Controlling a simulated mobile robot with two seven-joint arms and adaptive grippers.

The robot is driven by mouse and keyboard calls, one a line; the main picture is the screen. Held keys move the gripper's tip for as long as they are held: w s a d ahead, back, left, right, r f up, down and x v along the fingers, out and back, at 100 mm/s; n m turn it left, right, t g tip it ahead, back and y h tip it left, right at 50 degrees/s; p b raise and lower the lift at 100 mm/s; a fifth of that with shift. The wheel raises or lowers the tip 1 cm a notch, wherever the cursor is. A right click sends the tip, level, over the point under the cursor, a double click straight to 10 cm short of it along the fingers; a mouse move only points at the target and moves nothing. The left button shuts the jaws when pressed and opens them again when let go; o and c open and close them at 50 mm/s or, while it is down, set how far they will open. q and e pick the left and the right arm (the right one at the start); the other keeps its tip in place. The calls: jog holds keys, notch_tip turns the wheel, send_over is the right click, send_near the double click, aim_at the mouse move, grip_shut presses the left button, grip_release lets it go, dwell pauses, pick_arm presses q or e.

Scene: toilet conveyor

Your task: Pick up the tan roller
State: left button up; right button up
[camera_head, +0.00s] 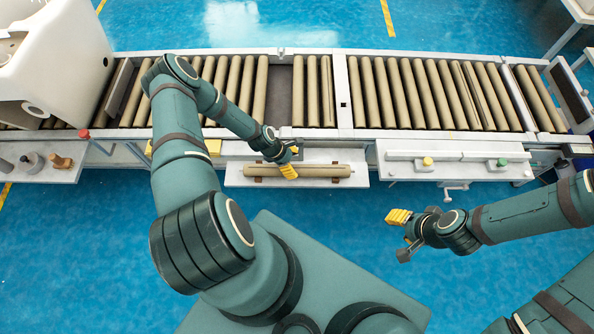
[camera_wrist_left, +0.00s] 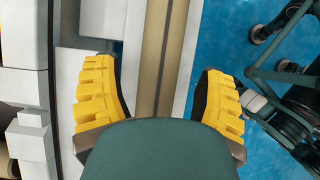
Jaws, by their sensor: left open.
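The tan roller (camera_head: 325,171) lies lengthwise on a narrow white shelf (camera_head: 240,180) in front of the conveyor. My left gripper (camera_head: 289,162) is over the left part of this roller, open. In the left wrist view the roller (camera_wrist_left: 160,60) runs up the picture between the two yellow fingertips of the left gripper (camera_wrist_left: 160,95), with a gap on each side. The palm hides the roller's near part. My right gripper (camera_head: 402,235) hangs over the blue floor to the right, away from the roller, and looks open and empty.
The conveyor (camera_head: 341,90) behind holds many similar tan rollers, with a dark gap (camera_head: 279,95) among them. A white toilet part (camera_head: 60,60) stands on its left end. A panel with yellow and green buttons (camera_head: 455,170) is right of the shelf. Blue floor lies in front.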

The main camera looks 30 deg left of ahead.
aim_at(294, 167)
pick_arm(q)
jog(key=x, duration=0.1)
jog(key=b+x, duration=0.1)
jog(key=x, duration=0.3)
jog(key=shift+s+a+f, duration=0.3)
jog(key=shift+a+f, duration=0.05)
jog(key=shift+a, duration=0.05)
jog(key=c, duration=1.1)
